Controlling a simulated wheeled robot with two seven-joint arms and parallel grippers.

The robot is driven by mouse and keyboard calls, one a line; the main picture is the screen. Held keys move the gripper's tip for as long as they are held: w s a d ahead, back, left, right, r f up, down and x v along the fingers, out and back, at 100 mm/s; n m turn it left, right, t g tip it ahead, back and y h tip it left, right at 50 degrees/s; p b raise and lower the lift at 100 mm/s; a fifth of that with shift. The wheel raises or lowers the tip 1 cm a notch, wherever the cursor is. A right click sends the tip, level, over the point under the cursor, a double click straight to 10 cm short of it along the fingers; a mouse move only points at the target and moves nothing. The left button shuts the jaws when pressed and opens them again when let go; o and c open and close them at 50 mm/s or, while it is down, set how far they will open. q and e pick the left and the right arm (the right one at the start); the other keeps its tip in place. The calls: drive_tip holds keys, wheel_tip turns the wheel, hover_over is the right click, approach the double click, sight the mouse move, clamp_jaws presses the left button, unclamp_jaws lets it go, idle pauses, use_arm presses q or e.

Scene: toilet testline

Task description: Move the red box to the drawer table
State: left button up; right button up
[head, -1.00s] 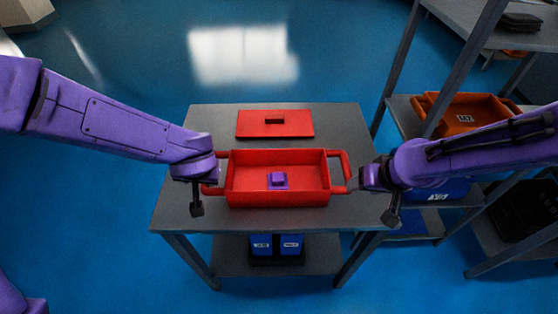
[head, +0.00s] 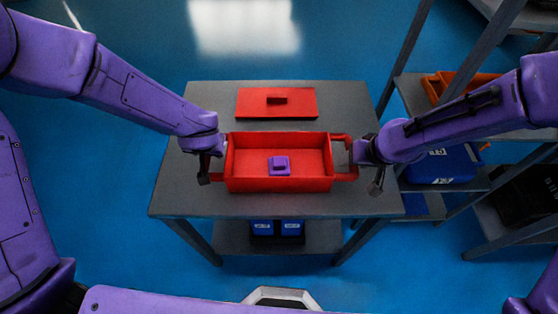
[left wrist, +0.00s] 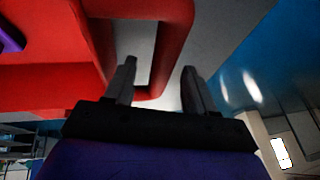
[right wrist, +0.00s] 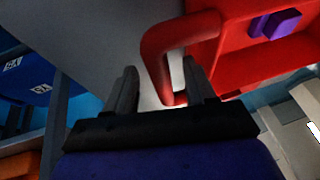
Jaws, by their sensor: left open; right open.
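The red box (head: 240,183) sits on a grey table (head: 190,203), open at the top, with a loop handle at each end and a small purple block (head: 279,165) inside. My left gripper (head: 207,172) is open at the box's left handle. In the left wrist view its fingers (left wrist: 160,82) straddle the outer bar of that handle (left wrist: 172,40). My right gripper (head: 372,178) is open at the right handle (head: 343,174). In the right wrist view its fingers (right wrist: 160,85) are on either side of the handle bar (right wrist: 152,55). Contact cannot be told. I cannot identify a drawer table.
A flat red lid (head: 277,103) lies behind the box on the table. A rack at the right holds an orange bin (head: 450,85) and a blue bin (head: 445,163). Blue floor is open at the left.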

use_arm(q)
drive_tip(key=shift+x, duration=1.95)
use_arm(e)
drive_tip(key=shift+x, duration=1.9)
drive_tip(key=shift+s, duration=0.1)
use_arm(q)
drive_tip(key=shift+r, duration=0.1)
clamp_jaws()
use_arm(e)
clamp_jaws()
